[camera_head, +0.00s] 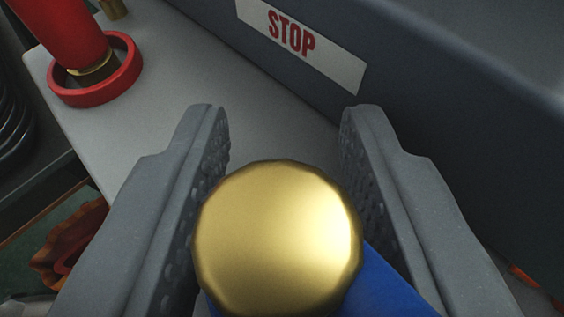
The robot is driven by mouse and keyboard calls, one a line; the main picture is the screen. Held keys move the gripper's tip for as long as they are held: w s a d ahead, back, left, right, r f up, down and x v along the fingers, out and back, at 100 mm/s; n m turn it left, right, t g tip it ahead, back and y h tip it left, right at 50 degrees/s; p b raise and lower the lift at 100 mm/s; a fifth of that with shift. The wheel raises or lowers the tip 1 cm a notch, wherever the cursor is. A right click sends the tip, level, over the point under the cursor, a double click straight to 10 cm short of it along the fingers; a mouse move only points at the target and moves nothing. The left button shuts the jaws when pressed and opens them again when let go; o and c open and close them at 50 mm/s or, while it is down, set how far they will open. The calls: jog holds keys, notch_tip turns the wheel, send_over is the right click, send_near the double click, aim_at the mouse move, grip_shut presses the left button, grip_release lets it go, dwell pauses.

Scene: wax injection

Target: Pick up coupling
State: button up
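A round, faceted brass cap (278,236) is low in the middle of the view, with a blue part (382,287) below and behind it. They look like the top of a blue coupling seen end-on, but most of its body is hidden. My gripper (285,125) has one grey finger on each side of the cap, with the textured inner faces showing. The fingers stand apart, and I see no clear grip on the cap. Whether either finger touches it cannot be told.
A red piece (72,38) with a brass collar stands in a red ring (118,80) on the light grey shelf (205,62) at upper left. A dark grey housing with a STOP label (300,40) rises along the right. Dark coiled hoses (12,115) are at far left.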

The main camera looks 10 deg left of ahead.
grip_shut()
